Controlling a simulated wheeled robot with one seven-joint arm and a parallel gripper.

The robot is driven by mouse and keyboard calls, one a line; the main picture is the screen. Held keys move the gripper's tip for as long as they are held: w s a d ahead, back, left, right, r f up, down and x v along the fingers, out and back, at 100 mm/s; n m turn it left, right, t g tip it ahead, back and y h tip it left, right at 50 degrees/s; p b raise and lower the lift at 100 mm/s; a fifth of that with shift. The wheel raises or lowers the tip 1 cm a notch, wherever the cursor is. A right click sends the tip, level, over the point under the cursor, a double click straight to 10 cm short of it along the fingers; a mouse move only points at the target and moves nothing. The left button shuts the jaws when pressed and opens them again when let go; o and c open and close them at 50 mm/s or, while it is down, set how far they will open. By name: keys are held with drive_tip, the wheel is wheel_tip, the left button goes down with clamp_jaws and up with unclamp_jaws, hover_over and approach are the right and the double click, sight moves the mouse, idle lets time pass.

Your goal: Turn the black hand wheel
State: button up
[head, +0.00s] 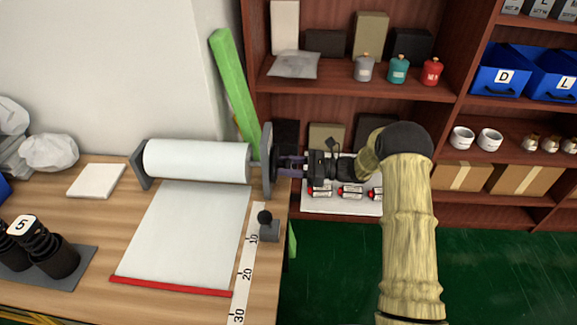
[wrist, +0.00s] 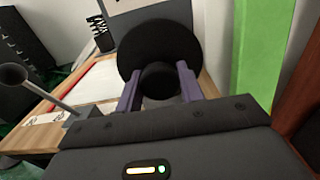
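The black hand wheel (head: 267,150) is a dark upright disc at the right end of the paper roll. In the wrist view, the wheel (wrist: 182,38) faces me, with a round black hub (wrist: 159,80) at its middle. My gripper (head: 279,168) reaches in from the right, close against the wheel's face. In the wrist view, its purple fingers (wrist: 158,80) lie on either side of the hub. I cannot tell whether they press on it or leave a small gap.
The white paper roll (head: 197,161) lies on the wooden table (head: 90,215), its sheet spread forward to a red bar (head: 170,286). A small black-knobbed lever (head: 266,218) stands near the table's right edge. A green post (head: 234,95) leans behind. A shelf (head: 350,78) stands behind my arm.

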drive_tip(key=shift+c, duration=1.4)
